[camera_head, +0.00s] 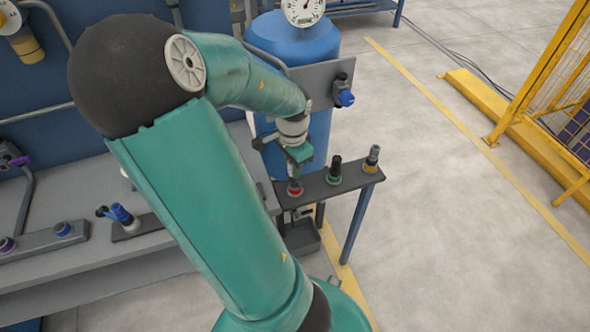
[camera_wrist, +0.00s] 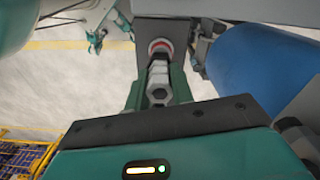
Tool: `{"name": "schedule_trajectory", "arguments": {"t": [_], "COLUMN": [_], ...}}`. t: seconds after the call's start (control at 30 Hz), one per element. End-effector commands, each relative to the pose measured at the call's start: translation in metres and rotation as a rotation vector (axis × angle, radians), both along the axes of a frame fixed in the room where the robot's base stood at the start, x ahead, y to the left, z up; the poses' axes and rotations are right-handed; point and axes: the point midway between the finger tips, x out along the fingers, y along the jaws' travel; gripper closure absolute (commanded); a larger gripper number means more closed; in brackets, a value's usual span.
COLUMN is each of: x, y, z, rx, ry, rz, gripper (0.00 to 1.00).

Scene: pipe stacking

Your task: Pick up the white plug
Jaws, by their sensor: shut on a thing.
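The white plug (camera_wrist: 158,80), pale grey-white with a hexagonal end, is between the green fingers of my gripper (camera_wrist: 158,88) in the wrist view. My gripper is shut on it. Just beyond the plug is a red-ringed fitting (camera_wrist: 160,46), in line with it; I cannot tell whether the plug still sits in it. In the head view my gripper (camera_head: 299,160) is directly above the red-ringed fitting (camera_head: 295,188) at the left end of a grey shelf (camera_head: 318,190). The plug is mostly hidden there by the gripper.
A green-ringed fitting (camera_head: 334,170) and a yellow-orange one (camera_head: 372,158) stand to the right on the shelf. A blue tank (camera_head: 318,45) rises close behind my gripper. A blue-knobbed valve (camera_head: 345,98) is above right. Open floor lies to the right, before a yellow fence (camera_head: 545,85).

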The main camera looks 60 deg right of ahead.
Motion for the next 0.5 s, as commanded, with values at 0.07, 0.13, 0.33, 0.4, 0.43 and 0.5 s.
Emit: {"name": "schedule_trajectory", "arguments": {"t": [0.07,0.13,0.33,0.4,0.43,0.5], "x": [0.005,0.007,0.012,0.014,0.015,0.016], "y": [0.007,0.013,0.026,0.029,0.030,0.033], "z": [0.008,0.015,0.032,0.036,0.038,0.042], "rx": [0.001,0.001,0.002,0.000,0.000,-0.001], "ry": [-0.005,-0.004,-0.004,-0.002,-0.002,-0.003], "rz": [0.006,0.007,0.007,0.007,0.006,0.006], "gripper": [1.00,1.00,1.00,1.00,1.00,1.00]}}
